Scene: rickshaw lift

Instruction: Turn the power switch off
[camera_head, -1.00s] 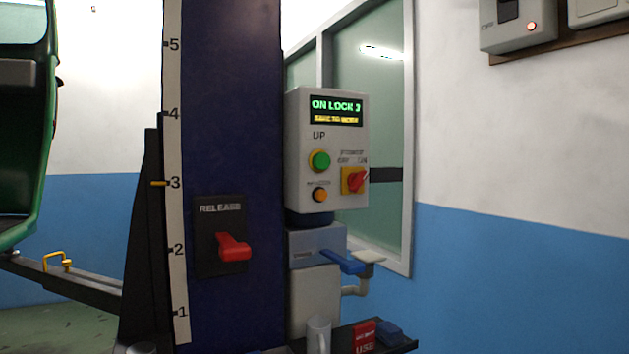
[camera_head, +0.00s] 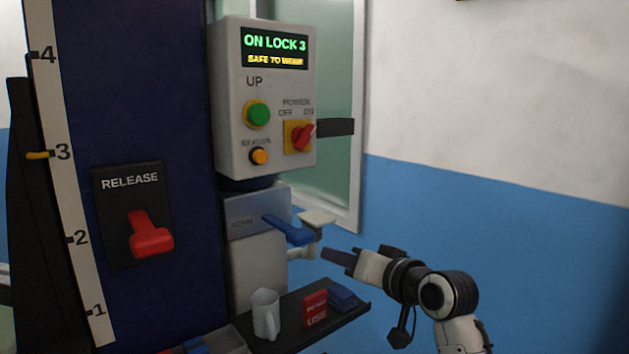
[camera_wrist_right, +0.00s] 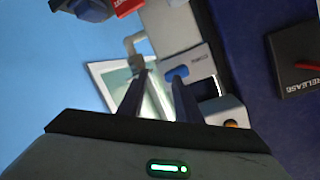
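The power switch (camera_head: 300,137) is a red knob on a yellow plate at the right of the grey control box (camera_head: 228,100). Its knob tilts up and right, toward the ON label. The box display reads ON LOCK 3. My right gripper (camera_head: 328,254) is below and to the right of the switch, apart from it, beside the blue lever. In the right wrist view the two fingers of my right gripper (camera_wrist_right: 159,78) stand apart with nothing held between them. Part of the control box (camera_wrist_right: 233,112) shows there, but I cannot make out the switch. My left gripper is not in view.
A blue lever (camera_head: 287,230) sticks out below the box. A red RELEASE lever (camera_head: 150,235) is on the blue column.

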